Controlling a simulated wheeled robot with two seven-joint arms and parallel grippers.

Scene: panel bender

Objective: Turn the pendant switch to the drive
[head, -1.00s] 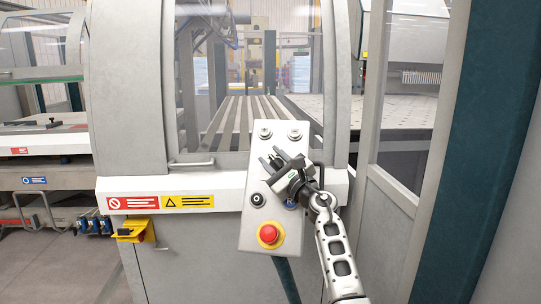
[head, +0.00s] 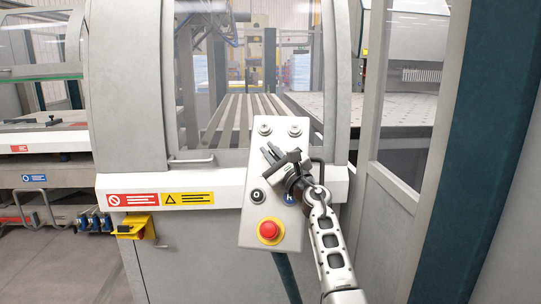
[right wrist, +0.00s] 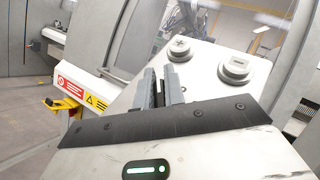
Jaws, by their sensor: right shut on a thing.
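The pendant (head: 262,222) is a light grey box, tilted slightly, in front of the machine. My right gripper (head: 272,154) is over its middle, with its fingers closed together on the pendant switch, which the gripper mostly hides. In the right wrist view the fingers of my right gripper (right wrist: 160,88) are close together against the pendant face (right wrist: 208,85); the switch's setting cannot be read. My left gripper is not in view.
Two round buttons sit at the pendant's top (head: 264,130) (head: 295,131). Lower down are a black button (head: 257,196), a blue button (head: 289,199) and a red emergency stop (head: 269,230). The machine's sill (head: 135,184) lies behind, and a framed glass panel (head: 398,160) stands at right.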

